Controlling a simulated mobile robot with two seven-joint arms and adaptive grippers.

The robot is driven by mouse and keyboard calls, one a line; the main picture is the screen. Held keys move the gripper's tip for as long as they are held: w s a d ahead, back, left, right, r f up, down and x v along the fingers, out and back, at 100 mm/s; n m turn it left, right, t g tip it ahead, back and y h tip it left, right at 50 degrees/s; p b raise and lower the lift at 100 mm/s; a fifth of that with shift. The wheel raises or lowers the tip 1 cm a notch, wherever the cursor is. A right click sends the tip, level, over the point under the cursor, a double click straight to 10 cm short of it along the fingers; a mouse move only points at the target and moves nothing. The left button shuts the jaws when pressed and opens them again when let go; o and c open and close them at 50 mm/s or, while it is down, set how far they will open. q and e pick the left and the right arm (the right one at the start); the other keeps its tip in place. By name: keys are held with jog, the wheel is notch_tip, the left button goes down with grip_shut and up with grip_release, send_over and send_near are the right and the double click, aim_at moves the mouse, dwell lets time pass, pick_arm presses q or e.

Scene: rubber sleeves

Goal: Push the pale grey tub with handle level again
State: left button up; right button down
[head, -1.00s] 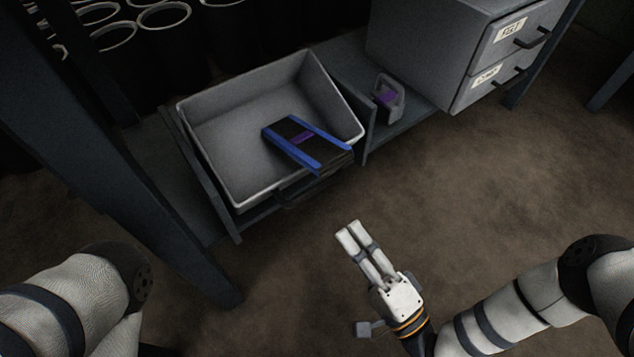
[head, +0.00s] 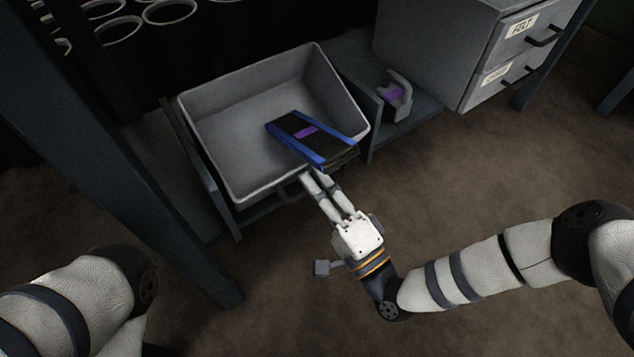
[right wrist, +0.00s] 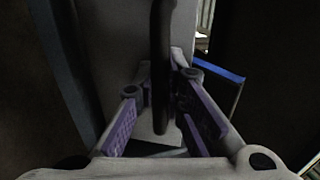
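The pale grey tub (head: 215,135) sits tilted in a shelf bay, its open top tipped toward me. Its dark handle (head: 288,194) is on the front wall, partly hidden by my right gripper. A blue-edged black item with a purple band (head: 310,138) lies in the tub and reaches over its front rim. My right gripper (head: 312,181) is at the tub's front beside the handle. In the right wrist view, the dark handle bar (right wrist: 162,65) runs between the two purple-padded fingers (right wrist: 162,85), which stand apart. Whether they touch it is unclear. My left gripper is out of view.
A grey holder with a purple part (head: 394,97) stands on the shelf right of the tub. A grey drawer cabinet (head: 440,50) is farther right. A dark post (head: 120,150) stands at the left. The floor in front is clear.

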aim_at(312, 164)
notch_tip(312, 164, up, 5)
jog(key=g+h+p, duration=0.2)
jog(key=p, duration=0.6)
jog(key=shift+w+f+g, duration=0.1)
jog(key=shift+g, duration=0.3)
jog(key=shift+a, duration=0.1)
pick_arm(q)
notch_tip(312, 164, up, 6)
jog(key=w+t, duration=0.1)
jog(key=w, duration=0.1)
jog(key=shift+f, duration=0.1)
pick_arm(e)
jog(key=shift+w, duration=0.1)
jog(key=c, duration=1.9)
grip_release()
jog(key=shift+c, duration=0.2)
jog(key=shift+f, duration=0.1)
